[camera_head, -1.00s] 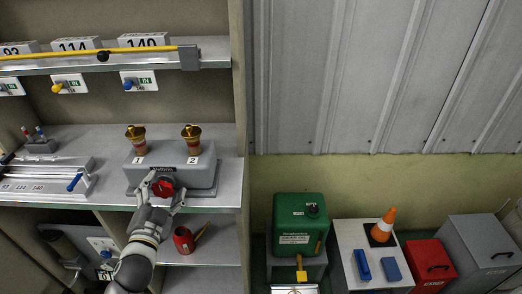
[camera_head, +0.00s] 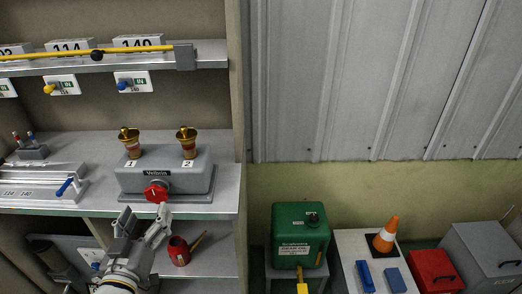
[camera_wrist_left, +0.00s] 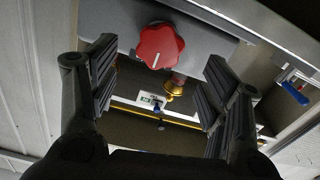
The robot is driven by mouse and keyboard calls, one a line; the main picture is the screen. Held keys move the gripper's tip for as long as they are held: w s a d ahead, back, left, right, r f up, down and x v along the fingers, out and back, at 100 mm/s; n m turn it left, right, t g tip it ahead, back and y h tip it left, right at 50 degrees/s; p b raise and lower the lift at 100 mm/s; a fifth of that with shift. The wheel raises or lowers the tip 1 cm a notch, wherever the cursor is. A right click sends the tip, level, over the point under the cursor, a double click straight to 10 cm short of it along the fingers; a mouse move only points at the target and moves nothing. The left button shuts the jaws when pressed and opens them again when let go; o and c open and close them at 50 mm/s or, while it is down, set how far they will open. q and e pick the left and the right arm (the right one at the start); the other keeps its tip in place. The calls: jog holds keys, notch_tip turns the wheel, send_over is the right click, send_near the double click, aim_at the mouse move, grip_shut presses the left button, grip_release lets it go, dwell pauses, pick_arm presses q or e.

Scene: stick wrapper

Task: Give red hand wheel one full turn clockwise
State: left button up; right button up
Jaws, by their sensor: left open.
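The red hand wheel (camera_head: 156,191) sits on the front of a grey box (camera_head: 190,181) on the middle shelf. Its white mark runs roughly up and down in the left wrist view, where the wheel (camera_wrist_left: 160,46) shows beyond the fingers near the top. My left gripper (camera_head: 143,222) is open and empty, below and in front of the wheel, apart from it. Its two fingers also show in the left wrist view (camera_wrist_left: 160,90), one on each side. My right gripper is not in view.
Two brass cups (camera_head: 129,137) stand on the grey box. A red can (camera_head: 180,250) sits on the shelf below, close to my left gripper. A sliding rail with a blue handle (camera_head: 65,187) lies left. A green canister (camera_head: 300,235) stands lower right.

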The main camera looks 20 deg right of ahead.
pick_arm(q)
jog(key=w+d+n+g+h+p, duration=0.1)
jog(key=d+n+g+h+p, duration=0.3)
jog(key=d+g+p, duration=0.65)
jog(key=s+d+r+g+h, duration=0.1)
jog(key=d+r+h, duration=0.3)
jog(key=d+r, duration=0.9)
jog(key=d+g, duration=0.1)
jog(key=d, duration=0.2)
jog(key=shift+s+d+r+p, duration=0.2)
jog(key=shift+s+d+p, duration=0.05)
jog(key=shift+d+p, duration=0.15)
jog(key=shift+a+g, duration=0.1)
jog(key=shift+g, duration=0.15)
